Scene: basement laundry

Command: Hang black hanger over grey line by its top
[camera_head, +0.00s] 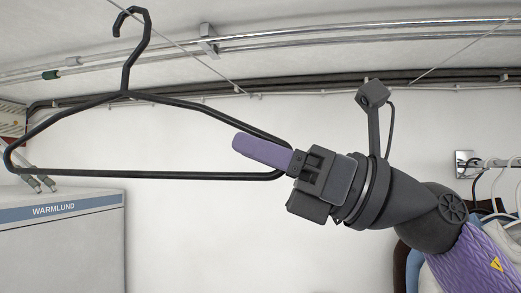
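The black hanger (75,174) hangs in the air at the left, roughly level, with its hook (133,14) uppermost near the top edge. My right gripper (262,151), with purple fingers, is at the hanger's right corner and appears shut on it; one finger hides most of the other. My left gripper is not in view.
Metal pipes (330,33) and dark pipes (340,79) run along the ceiling and wall. Another thin line (460,50) slants at the upper right. A grey WARMLUND cabinet (65,245) stands lower left. Clothes on hangers (412,272) hang from a wall rail at the right.

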